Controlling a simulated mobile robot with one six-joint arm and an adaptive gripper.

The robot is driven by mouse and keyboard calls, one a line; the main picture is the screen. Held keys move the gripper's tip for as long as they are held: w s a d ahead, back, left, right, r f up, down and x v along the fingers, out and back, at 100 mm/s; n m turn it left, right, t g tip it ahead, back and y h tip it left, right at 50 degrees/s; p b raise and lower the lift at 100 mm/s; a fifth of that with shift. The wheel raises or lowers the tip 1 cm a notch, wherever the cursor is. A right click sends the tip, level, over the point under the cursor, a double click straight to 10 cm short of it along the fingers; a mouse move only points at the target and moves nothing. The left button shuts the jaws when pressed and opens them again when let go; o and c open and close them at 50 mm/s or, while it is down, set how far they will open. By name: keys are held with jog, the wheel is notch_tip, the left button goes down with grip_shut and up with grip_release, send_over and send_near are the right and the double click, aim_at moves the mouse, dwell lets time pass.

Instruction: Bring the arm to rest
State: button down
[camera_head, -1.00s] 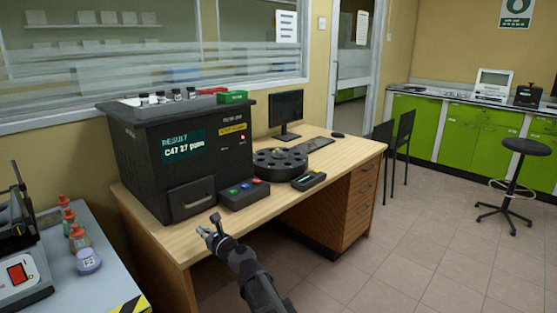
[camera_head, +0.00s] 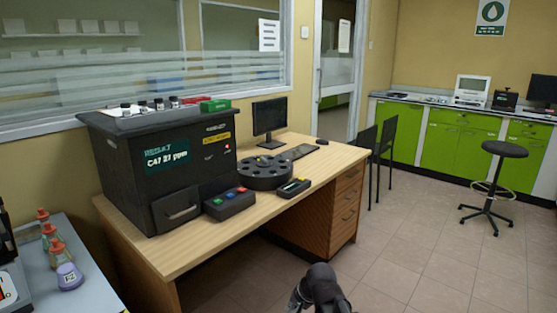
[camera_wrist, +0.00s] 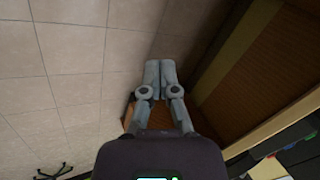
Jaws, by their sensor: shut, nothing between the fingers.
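My arm shows at the bottom of the head view, right of the wooden desk (camera_head: 215,238) and over the floor. My gripper shows in the wrist view (camera_wrist: 160,68), with its two grey fingers together and nothing between them. In the head view the gripper end is mostly hidden at the lower edge. The fingers point at the floor beside the desk's brown side panel.
A black analyser (camera_head: 165,180) with a result screen, a button box (camera_head: 230,203) and a round black carousel (camera_head: 265,175) stand on the desk. Bottles (camera_head: 57,250) stand on the left bench. A stool (camera_head: 490,185) stands at right; the floor (camera_head: 415,240) between is clear.

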jog(key=s+d+f+n+g+h, duration=0.1)
jog(key=s+d+n+h, duration=0.15)
jog(key=d, duration=0.35)
jog(key=s+d+f+n+g+h, duration=0.1)
jog(key=s+d+g+h, duration=0.1)
jog(key=s+d, duration=0.35)
notch_tip(320, 180, up, 30)
jog(key=d+p, duration=0.2)
jog(key=p, duration=2.7)
jog(key=shift+w+f, duration=0.25)
jog(key=shift+w, duration=0.15)
